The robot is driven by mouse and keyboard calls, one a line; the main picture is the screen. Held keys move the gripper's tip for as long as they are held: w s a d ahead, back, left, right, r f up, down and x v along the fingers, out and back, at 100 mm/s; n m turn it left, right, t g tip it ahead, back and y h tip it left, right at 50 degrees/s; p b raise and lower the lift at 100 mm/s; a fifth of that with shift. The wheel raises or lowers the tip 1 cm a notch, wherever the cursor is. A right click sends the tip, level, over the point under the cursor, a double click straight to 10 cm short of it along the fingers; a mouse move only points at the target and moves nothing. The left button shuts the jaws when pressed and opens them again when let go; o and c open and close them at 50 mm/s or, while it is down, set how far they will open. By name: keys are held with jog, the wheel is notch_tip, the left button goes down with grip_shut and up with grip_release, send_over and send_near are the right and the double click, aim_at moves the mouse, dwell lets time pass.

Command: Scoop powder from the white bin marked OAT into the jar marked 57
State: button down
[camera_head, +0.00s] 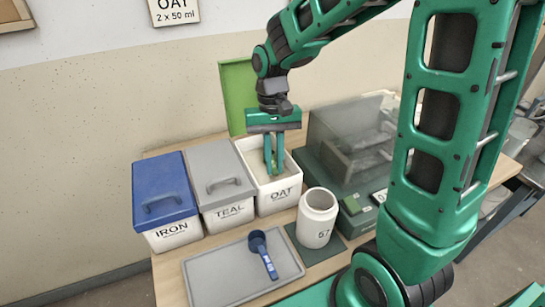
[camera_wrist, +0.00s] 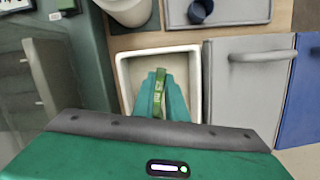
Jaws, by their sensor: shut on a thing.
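The white OAT bin (camera_head: 279,199) stands open, with pale powder inside; its rim also shows in the wrist view (camera_wrist: 196,60). My gripper (camera_head: 273,172) points down into the bin. Its teal fingers are shut on a green handle (camera_wrist: 160,93) with a pale marking, which looks like a scoop's. Any bowl below it is hidden by the fingers, so I cannot tell whether it holds powder. The white jar marked 57 (camera_head: 317,220) stands open and upright on a dark green mat, in front and to the right of the bin. My gripper is apart from the jar.
Left of OAT are the lidded TEAL bin (camera_head: 228,200) and the blue-lidded IRON bin (camera_head: 162,200). A blue scoop (camera_head: 263,254) lies on the grey tray (camera_head: 215,273). A green lid (camera_head: 236,95) stands behind OAT. A clear-sided case (camera_head: 350,140) is right. A sign reads OAT 2 x 50 ml (camera_head: 174,10).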

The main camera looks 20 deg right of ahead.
jog(key=shift+w+f, duration=0.15)
jog(key=shift+f, duration=0.65)
jog(key=shift+w+f, duration=0.1)
jog(key=shift+f, duration=0.65)
jog(key=shift+w+f, duration=0.2)
jog(key=shift+w, duration=0.7)
jog(key=shift+w+f, duration=0.15)
jog(key=shift+w, duration=0.7)
jog(key=shift+a+t, duration=0.1)
jog(key=shift+t, duration=0.2)
jog(key=shift+s+r, duration=0.25)
jog(key=shift+r, duration=1.2)
jog(key=shift+s+r, duration=0.2)
jog(key=shift+r, duration=1.25)
jog(key=shift+s+r, duration=0.25)
jog(key=shift+r, duration=1.2)
jog(key=s+r+t, duration=0.1)
jog(key=s+r, duration=0.3)
jog(key=s, duration=0.1)
jog(key=shift+s+t+h, duration=0.15)
jog(key=shift+t+h, duration=0.15)
jog(key=shift+t, duration=0.1)
